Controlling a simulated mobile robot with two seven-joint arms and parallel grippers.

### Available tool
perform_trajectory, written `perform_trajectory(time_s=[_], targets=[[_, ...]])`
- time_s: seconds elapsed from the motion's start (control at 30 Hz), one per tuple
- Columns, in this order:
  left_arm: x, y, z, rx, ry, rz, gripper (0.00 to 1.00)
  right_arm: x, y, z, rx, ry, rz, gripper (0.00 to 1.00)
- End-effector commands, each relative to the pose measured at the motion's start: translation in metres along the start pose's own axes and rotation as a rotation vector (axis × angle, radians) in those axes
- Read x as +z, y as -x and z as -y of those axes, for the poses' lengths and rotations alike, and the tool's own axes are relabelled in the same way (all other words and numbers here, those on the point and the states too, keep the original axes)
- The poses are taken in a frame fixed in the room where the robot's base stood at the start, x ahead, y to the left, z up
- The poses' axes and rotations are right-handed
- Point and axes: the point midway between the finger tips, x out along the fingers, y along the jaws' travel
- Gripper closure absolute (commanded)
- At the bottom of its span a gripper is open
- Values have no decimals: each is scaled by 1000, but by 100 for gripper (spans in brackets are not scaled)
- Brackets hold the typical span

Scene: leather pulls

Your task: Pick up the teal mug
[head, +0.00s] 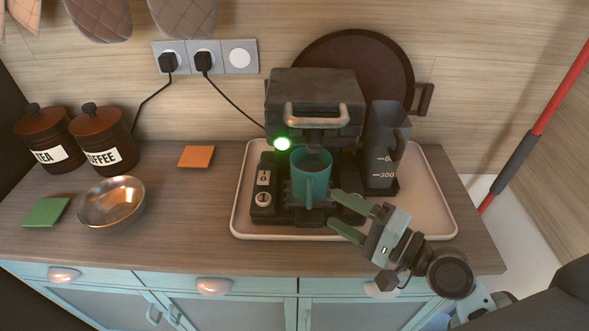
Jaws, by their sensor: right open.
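The teal mug (317,184) stands upright on the drip area of a black coffee machine (315,92), under its brew head. Its handle faces the front. My right gripper (338,214) comes in from the lower right with its two green fingers apart. The fingertips are just right of the mug's lower part and its handle, with nothing between them. Whether a fingertip touches the mug cannot be told. My left gripper is not in the view.
The machine and a dark measuring jug (384,150) stand on a cream tray (262,232). A metal bowl (111,203), a green square (46,212), an orange square (196,156) and tea (48,138) and coffee (103,138) canisters are on the left. Counter left of the tray is partly free.

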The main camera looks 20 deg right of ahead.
Motion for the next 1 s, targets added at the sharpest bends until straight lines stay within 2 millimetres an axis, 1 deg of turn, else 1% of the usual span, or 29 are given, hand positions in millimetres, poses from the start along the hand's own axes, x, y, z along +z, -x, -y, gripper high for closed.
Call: perform_trajectory(time_s=[0.13,0.23,0.47,0.67,0.87,1.0], targets=[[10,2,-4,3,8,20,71,0,0,-1,1,0,0,35],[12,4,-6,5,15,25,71,0,-3,0,-1,0,-1,35],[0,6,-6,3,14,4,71,0,-25,2,-4,0,-1,35],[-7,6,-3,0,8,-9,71,0,-30,1,-1,1,-1,35],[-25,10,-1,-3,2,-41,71,2,-58,7,-6,3,-1,35],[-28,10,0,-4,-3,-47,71,2,-73,4,-2,1,-1,35]])
